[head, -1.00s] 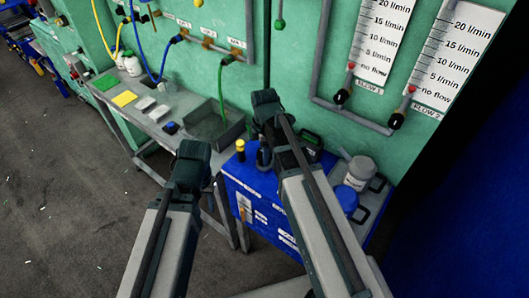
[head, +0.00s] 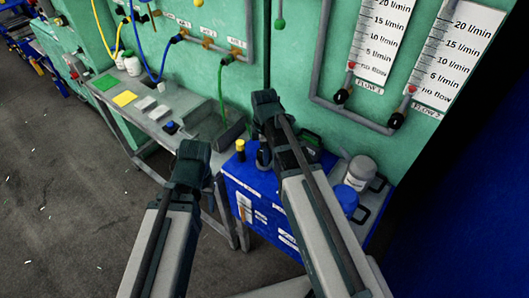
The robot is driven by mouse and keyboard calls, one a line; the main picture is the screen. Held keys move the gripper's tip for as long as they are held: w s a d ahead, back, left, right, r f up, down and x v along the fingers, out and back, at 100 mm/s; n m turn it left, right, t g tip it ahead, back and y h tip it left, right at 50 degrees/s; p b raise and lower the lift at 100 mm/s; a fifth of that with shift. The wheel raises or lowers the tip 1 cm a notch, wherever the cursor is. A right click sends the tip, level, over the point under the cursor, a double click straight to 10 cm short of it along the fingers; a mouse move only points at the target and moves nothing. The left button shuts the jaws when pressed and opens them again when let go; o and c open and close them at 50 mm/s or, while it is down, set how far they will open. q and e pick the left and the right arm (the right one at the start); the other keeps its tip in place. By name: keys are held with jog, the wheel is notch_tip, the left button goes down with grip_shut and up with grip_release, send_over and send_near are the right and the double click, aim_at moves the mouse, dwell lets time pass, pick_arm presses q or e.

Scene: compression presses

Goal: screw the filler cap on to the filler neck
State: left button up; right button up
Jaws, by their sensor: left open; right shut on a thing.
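My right gripper (head: 264,152) is over the left back part of a blue cabinet (head: 232,189), its wrist bent downward. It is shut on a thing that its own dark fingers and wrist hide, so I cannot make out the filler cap. The filler neck is not clearly visible either; my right arm covers that part of the cabinet top. My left gripper (head: 192,165) is open, left of the cabinet and in front of the grey bench, apart from the right one. Its fingertips are mostly hidden by its wrist.
A yellow-capped dark bottle (head: 240,150) stands close left of my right gripper. A grey container (head: 359,173) and a blue-lidded one (head: 347,198) stand on the cabinet's right. The grey bench (head: 152,128) holds small items. The green wall (head: 300,90) with pipes rises behind.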

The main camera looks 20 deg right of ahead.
jog(key=shift+f+b, duration=0.8)
jog(key=shift+f, duration=0.05)
jog(key=o, duration=1.6)
jog(key=shift+c, duration=0.2)
jog(key=shift+r, duration=0.15)
notch_tip(320, 180, up, 14)
jog(key=p, duration=1.3)
jog(key=shift+f+p, duration=0.25)
jog(key=shift+p, duration=0.15)
